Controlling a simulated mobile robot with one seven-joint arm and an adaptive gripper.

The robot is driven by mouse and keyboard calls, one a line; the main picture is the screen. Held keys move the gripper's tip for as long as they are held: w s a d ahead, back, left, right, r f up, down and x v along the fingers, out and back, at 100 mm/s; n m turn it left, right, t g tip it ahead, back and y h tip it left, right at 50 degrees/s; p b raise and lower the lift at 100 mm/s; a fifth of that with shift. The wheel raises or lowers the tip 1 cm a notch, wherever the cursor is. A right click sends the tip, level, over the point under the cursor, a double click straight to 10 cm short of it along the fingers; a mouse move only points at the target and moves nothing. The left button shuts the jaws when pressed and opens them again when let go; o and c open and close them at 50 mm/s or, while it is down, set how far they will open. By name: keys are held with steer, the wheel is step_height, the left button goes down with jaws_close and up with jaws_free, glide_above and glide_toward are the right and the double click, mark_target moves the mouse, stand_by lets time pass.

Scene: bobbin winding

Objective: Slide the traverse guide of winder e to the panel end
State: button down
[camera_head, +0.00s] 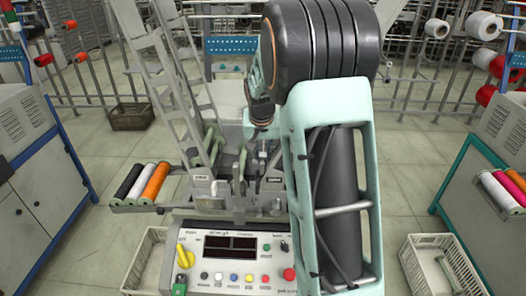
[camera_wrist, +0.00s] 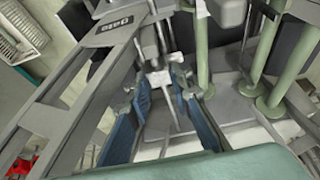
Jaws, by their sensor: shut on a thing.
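The winder (camera_head: 235,185) stands in the middle of the head view, with its control panel (camera_head: 230,258) at the near end. In the wrist view, my gripper (camera_wrist: 161,80) has its two blue-padded fingers shut on a small pale grey piece (camera_wrist: 160,77), which appears to be the traverse guide. The piece sits at a thin upright rod, between grey frame bars. In the head view, my arm and wrist hide much of the winder's right side, and the fingertips cannot be made out. No letter naming the winder is readable.
Green posts (camera_wrist: 200,60) stand close right of the fingers. A side rack holds black, white and orange bobbins (camera_head: 155,181). Crates (camera_head: 148,262) stand on the floor. Other machines flank both sides.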

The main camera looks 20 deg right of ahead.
steer(key=shift+s+a, duration=0.2)
steer(key=shift+s, duration=0.2)
steer(key=shift+w, duration=0.1)
steer(key=c, duration=1.7)
jaws_free()
steer(key=shift+d, duration=0.15)
